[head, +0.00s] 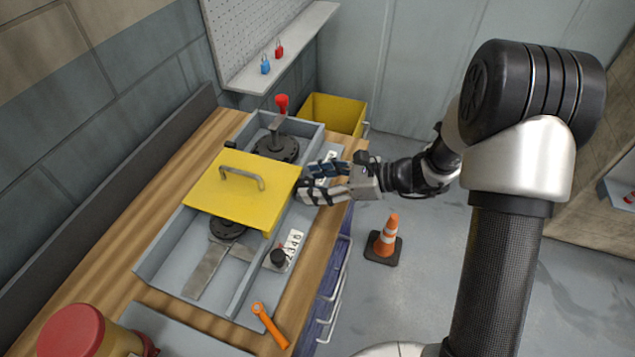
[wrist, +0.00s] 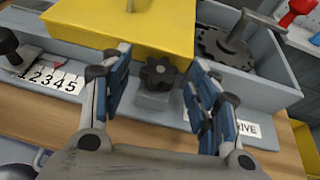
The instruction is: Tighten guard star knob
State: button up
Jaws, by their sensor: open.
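The black star knob (wrist: 158,73) sits on a grey block at the front edge of the yellow guard (wrist: 130,22) in the wrist view. My gripper (wrist: 160,85) is open, with one blue-padded finger on each side of the knob and a gap to each. In the head view the yellow guard (head: 240,188) lies across the middle of the grey tray.
The grey tray (head: 165,245) holds a black gear at each end, and a red-topped lever (head: 281,105) stands at the far one. A black knob (head: 278,257) stands by the number plate (head: 293,248). An orange wrench (head: 269,325) lies in front. A traffic cone (head: 388,238) stands on the floor.

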jog(key=shift+c, duration=0.4)
jog(key=c, duration=1)
jog(key=m+t+b, duration=0.1)
jog(key=m+t, duration=0.1)
jog(key=shift+s+a+t+h+b, duration=0.15)
jog(key=shift+s+t+h+b, duration=0.2)
jog(key=shift+t+h, duration=0.05)
jog(key=shift+s+a+m+t+h+b, duration=0.15)
jog(key=shift+m+t+h+b, duration=0.25)
jog(key=shift+m+t+h, duration=0.65)
jog(key=shift+m+y, duration=0.25)
jog(key=shift+m, duration=0.1)
jog(key=o, duration=1.1)
jog(key=v, duration=1.2)
jog(key=shift+s, duration=0.1)
